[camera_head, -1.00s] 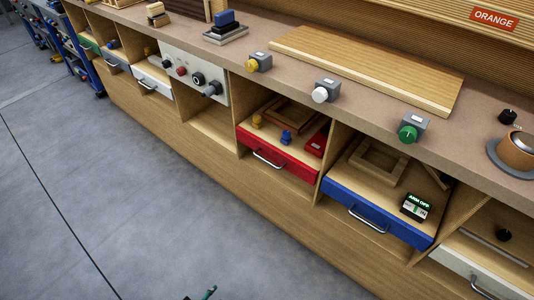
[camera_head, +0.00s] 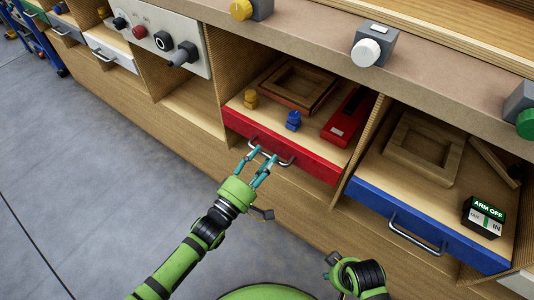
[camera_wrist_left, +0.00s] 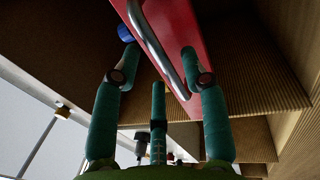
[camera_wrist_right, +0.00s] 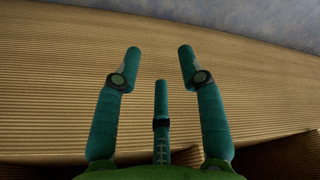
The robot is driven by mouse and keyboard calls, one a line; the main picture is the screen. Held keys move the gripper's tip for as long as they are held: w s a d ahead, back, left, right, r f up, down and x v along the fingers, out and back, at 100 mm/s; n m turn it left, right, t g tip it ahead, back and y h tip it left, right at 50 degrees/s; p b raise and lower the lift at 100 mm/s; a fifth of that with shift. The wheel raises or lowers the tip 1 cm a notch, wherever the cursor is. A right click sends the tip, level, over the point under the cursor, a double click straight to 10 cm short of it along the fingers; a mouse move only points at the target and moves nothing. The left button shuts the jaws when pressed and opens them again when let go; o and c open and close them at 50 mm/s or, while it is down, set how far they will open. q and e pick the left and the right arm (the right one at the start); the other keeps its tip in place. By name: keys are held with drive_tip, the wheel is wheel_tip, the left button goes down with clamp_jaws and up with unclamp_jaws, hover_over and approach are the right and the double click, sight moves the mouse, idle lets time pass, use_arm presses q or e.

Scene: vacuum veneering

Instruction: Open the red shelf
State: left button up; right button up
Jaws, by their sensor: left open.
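The red shelf (camera_head: 300,160) has a red front with a metal bar handle (camera_head: 286,164), set in the wooden bench. It looks pushed in, its front about level with the blue one beside it. My left gripper (camera_head: 262,160) is open at the handle. In the left wrist view the handle (camera_wrist_left: 152,42) runs between the spread fingertips (camera_wrist_left: 160,50) against the red front; I cannot tell whether they touch it. My right gripper (camera_wrist_right: 160,55) is open and empty in the right wrist view, facing ribbed wood. In the head view only part of the right arm shows, low down.
On the red shelf are a wooden frame (camera_head: 291,88), a yellow piece (camera_head: 250,98), a blue piece (camera_head: 293,121) and a red box (camera_head: 348,116). The blue shelf (camera_head: 430,225) is to its right. Grey floor (camera_head: 70,190) is clear in front.

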use_arm(q)
drive_tip(key=shift+x, duration=1.15)
use_arm(e)
drive_tip(key=shift+w+r, duration=0.2)
drive_tip(key=shift+r, duration=0.25)
use_arm(q)
clamp_jaws()
drive_tip(key=shift+a, duration=0.1)
drive_tip(key=r+p+v, duration=0.2)
drive_tip(key=p+v, duration=0.1)
drive_tip(key=v, duration=1.1)
drive_tip(key=r+p+v, duration=0.3)
drive_tip(key=p+v, duration=0.1)
drive_tip(key=v, duration=1)
drive_tip(key=shift+v, duration=0.8)
use_arm(e)
drive_tip(key=s+f+t, duration=0.1)
drive_tip(key=s+f, duration=0.2)
drive_tip(key=f, duration=0.6)
drive_tip(key=shift+a+f+n+t, duration=0.15)
drive_tip(key=shift+f+n+t, duration=0.05)
drive_tip(key=shift+n+t, duration=0.1)
use_arm(q)
drive_tip(key=shift+r, duration=0.25)
use_arm(e)
drive_tip(key=shift+s, duration=0.1)
use_arm(q)
unclamp_jaws()
drive_tip(key=shift+w, duration=0.1)
